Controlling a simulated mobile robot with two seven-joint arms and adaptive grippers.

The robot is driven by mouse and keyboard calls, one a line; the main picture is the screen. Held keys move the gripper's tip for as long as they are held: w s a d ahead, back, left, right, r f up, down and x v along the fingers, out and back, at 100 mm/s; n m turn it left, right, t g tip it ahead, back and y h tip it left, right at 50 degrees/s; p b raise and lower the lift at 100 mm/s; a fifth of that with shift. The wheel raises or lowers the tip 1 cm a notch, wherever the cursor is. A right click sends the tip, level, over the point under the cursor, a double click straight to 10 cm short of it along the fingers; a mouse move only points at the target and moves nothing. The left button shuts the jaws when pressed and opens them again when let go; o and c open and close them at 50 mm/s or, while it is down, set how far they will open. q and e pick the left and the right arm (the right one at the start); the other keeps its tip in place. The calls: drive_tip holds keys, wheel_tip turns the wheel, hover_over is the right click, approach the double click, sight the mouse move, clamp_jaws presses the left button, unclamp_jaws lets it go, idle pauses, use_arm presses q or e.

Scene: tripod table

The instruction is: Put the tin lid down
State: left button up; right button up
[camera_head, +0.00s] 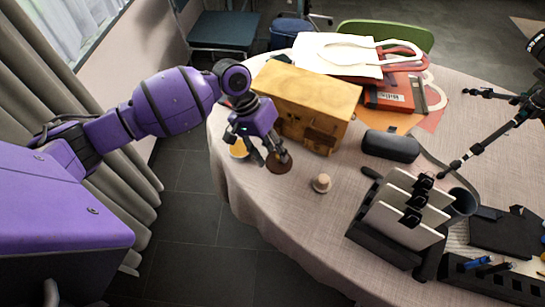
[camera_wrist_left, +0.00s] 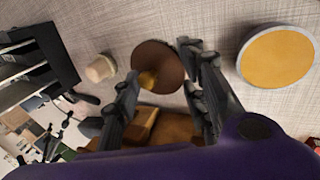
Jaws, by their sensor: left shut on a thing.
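The tin lid is a brown round disc (camera_head: 284,165) with a small lighter knob, low over the left part of the table. It also shows in the left wrist view (camera_wrist_left: 160,62). My left gripper (camera_head: 266,160) is shut on it, with one finger on each side of the disc in the left wrist view (camera_wrist_left: 160,78). I cannot tell whether the lid touches the cloth. A round yellow-topped tin with a pale rim (camera_head: 239,150) stands just left of the gripper, apart from the lid; it also shows in the left wrist view (camera_wrist_left: 276,57). My right gripper is out of view.
A wooden cabinet (camera_head: 307,93) stands close behind the gripper. A small beige stopper-like piece (camera_head: 321,183) is to the right of the lid. A dark case (camera_head: 391,146), a black rack (camera_head: 385,240) and a tripod (camera_head: 480,150) lie further right. The cloth in front is bare.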

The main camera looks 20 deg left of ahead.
sight(271, 158)
use_arm(q)
wheel_tip(271, 158, down, 3)
drive_tip(key=shift+s+r, duration=0.15)
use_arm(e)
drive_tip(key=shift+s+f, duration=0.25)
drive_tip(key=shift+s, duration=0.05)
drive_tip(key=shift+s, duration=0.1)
use_arm(q)
drive_tip(key=shift+f, duration=0.35)
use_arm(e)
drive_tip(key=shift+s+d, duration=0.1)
use_arm(q)
drive_tip(key=shift+s+f, duration=0.1)
drive_tip(key=shift+f, duration=0.15)
drive_tip(key=o, duration=0.7)
drive_tip(key=shift+o, duration=1.2)
drive_tip(key=shift+f, duration=0.1)
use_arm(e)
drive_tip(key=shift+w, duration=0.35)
use_arm(q)
drive_tip(key=v, duration=1.3)
drive_tip(key=shift+d+r+p, duration=0.25)
drive_tip(key=shift+p, duration=0.05)
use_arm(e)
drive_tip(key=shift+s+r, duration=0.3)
